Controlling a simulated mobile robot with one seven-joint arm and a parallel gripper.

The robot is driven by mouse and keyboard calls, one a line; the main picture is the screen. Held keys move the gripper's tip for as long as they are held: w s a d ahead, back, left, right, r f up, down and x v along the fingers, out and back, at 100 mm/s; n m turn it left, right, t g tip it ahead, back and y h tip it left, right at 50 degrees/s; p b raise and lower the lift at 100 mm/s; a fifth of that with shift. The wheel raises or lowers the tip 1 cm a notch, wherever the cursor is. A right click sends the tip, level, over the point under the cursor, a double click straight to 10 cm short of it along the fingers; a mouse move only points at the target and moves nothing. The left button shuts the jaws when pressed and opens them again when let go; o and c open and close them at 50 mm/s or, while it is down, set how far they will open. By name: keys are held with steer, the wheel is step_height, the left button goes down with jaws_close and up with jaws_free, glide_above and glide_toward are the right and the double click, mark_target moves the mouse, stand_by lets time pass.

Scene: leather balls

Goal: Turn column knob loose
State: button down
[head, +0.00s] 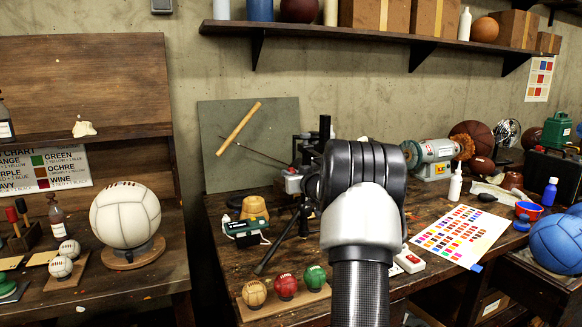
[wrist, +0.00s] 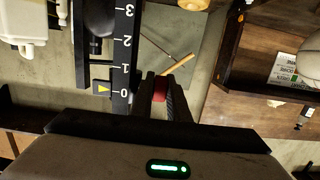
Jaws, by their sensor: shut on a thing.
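The black column (wrist: 122,50) with white scale marks 0 to 3 runs up the wrist view, which shows the scene upside down. A yellow pointer (wrist: 103,88) sits beside the 0 mark. A red knob (wrist: 160,92) is beside the column, between the two dark fingers of my gripper (wrist: 161,88). My gripper is shut on this knob, and the fingers cover its sides. In the head view the column's dark top (head: 325,127) shows behind my arm, which hides the knob and the fingertips.
A green board (head: 215,165) with a wooden stick leans on the wall behind. On the bench stand a buffing machine (head: 432,158), a white bottle (head: 455,184), a colour chart (head: 462,235) and small balls (head: 286,286). A shelf (head: 350,35) hangs above.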

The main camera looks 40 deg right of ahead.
steer(key=c, duration=2)
jaws_free()
steer(key=shift+s, duration=0.1)
steer(key=shift+p+v, duration=0.4)
steer(key=shift+v, duration=8.2)
steer(key=shift+a, duration=0.2)
